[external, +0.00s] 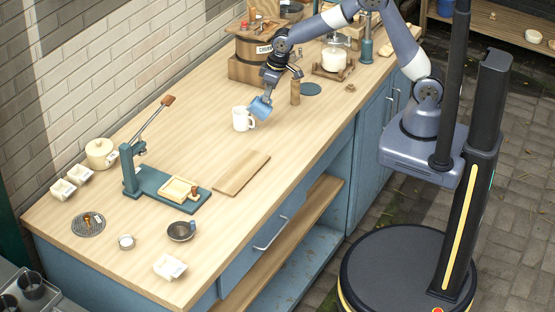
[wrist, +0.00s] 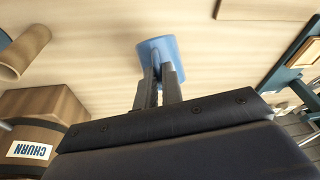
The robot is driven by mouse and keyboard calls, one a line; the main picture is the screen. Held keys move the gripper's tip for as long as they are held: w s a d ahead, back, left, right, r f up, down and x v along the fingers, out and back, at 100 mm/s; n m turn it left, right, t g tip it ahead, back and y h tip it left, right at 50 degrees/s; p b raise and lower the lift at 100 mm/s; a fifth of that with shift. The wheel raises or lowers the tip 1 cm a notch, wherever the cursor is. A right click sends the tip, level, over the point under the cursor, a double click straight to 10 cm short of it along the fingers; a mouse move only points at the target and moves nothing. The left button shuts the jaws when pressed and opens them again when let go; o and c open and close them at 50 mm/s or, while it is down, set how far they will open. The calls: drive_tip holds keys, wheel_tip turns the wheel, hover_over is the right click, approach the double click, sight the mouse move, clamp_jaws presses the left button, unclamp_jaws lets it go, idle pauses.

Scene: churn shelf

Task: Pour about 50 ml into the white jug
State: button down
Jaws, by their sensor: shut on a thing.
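The white jug (external: 240,121) stands upright on the wooden counter, with its handle to the right. My gripper (external: 267,95) is shut on a small blue cup (external: 261,107), just to the right of the white jug's rim and a little above it. The blue cup looks tilted toward the white jug. In the wrist view my gripper (wrist: 159,78) grips the blue cup (wrist: 156,48), and the white jug does not show there. I cannot see any liquid or how full either vessel is.
The wooden churn (external: 252,70) and an upright wooden cylinder (external: 295,93) stand close behind. A blue disc (external: 311,89) lies to their right. A flat board (external: 241,174) and a green lever press (external: 150,184) are in front. The counter left of the jug is clear.

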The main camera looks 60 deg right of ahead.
drive_tip(key=shift+r, duration=0.1)
drive_tip(key=shift+s+t+b, duration=0.1)
drive_tip(key=shift+t+b, duration=0.2)
drive_tip(key=shift+b, duration=0.15)
drive_tip(key=b, duration=0.2)
drive_tip(key=shift+s+d+t+y+b, duration=0.1)
drive_tip(key=shift+s+t+y+b, duration=0.2)
drive_tip(key=shift+s+t+b, duration=0.1)
drive_tip(key=s+f+t+b, duration=0.1)
drive_tip(key=f+b, duration=0.1)
drive_tip(key=b, duration=0.4)
drive_tip(key=s+d+f+t+y+b, duration=0.1)
drive_tip(key=s+f+t+b, duration=0.1)
drive_tip(key=b, duration=0.5)
drive_tip(key=s+f+t+y+b, duration=0.1)
drive_tip(key=s+f+t+b, duration=0.1)
drive_tip(key=b, duration=0.4)
drive_tip(key=shift+s+d+n, duration=0.15)
drive_tip(key=shift+d+n, duration=0.1)
drive_tip(key=shift+n, duration=0.15)
drive_tip(key=s+f+t+b, duration=0.1)
drive_tip(key=b, duration=0.5)
drive_tip(key=s+d+f+t+y+b, duration=0.1)
drive_tip(key=s+f+t+b, duration=0.1)
drive_tip(key=b, duration=0.5)
drive_tip(key=shift+s+d+f+t, duration=0.1)
drive_tip(key=shift+s+f+t, duration=0.1)
drive_tip(key=shift+t, duration=0.1)
drive_tip(key=shift+r, duration=0.1)
